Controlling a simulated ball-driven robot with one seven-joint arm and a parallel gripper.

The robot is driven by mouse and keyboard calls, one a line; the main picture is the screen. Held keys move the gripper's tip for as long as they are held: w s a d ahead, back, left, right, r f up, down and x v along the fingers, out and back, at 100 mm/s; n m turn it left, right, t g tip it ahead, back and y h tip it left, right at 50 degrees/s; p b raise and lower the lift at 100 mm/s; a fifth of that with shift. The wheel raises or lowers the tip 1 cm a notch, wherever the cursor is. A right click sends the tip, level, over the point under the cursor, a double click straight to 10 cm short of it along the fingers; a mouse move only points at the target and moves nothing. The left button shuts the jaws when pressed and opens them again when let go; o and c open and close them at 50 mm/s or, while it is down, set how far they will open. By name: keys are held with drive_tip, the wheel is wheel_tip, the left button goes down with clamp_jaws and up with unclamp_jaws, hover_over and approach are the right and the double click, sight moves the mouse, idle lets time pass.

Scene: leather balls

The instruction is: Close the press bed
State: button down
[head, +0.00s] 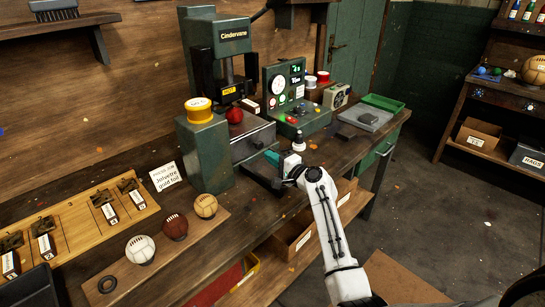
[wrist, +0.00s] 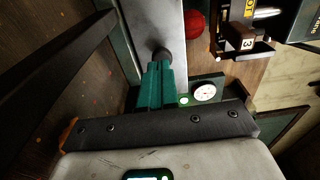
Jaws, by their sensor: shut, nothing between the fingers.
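My gripper (head: 271,157) has teal fingers, shut and empty, at the bed's front end.
A green post with a yellow-topped spool (head: 199,108) stands left of the bed. Three balls (head: 175,226) rest on a board at front left.

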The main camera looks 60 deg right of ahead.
drive_tip(key=shift+s+a, duration=0.15)
drive_tip(key=shift+s, duration=0.45)
drive_tip(key=shift+s+a+f, duration=0.1)
drive_tip(key=shift+s+f, duration=0.1)
drive_tip(key=shift+s, duration=0.05)
drive_tip(key=b+v, duration=0.1)
drive_tip(key=v, duration=0.7)
drive_tip(key=shift+r, duration=0.15)
